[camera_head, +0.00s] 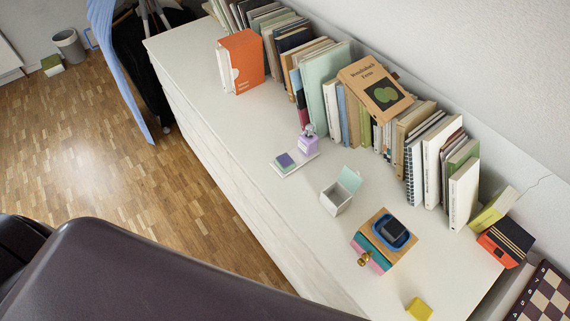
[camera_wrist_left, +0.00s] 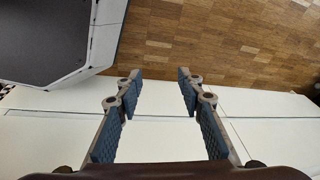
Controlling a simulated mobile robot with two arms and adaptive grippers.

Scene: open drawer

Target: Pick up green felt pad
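I cannot clearly make out a green felt pad in either view. A small square with a dark purple and teal top (camera_head: 285,160) lies on a white flat piece (camera_head: 306,159) on the long white cabinet top (camera_head: 215,115). A small white box (camera_head: 336,201) stands with its mint lid (camera_head: 349,179) raised; its inside is too small to read. A small wooden drawer box (camera_head: 404,249) has a teal and pink front and a brass knob (camera_head: 364,258). My left gripper (camera_wrist_left: 160,88) is open and empty in the left wrist view. My right gripper is not in view.
A blue tray (camera_head: 379,225) with a dark block (camera_head: 392,230) sits on the drawer box. A purple bottle (camera_head: 308,141) and yellow block (camera_head: 419,309) stand nearby. Books (camera_head: 322,82) line the wall; an orange-black box (camera_head: 505,242) is at right. The front left cabinet top is clear.

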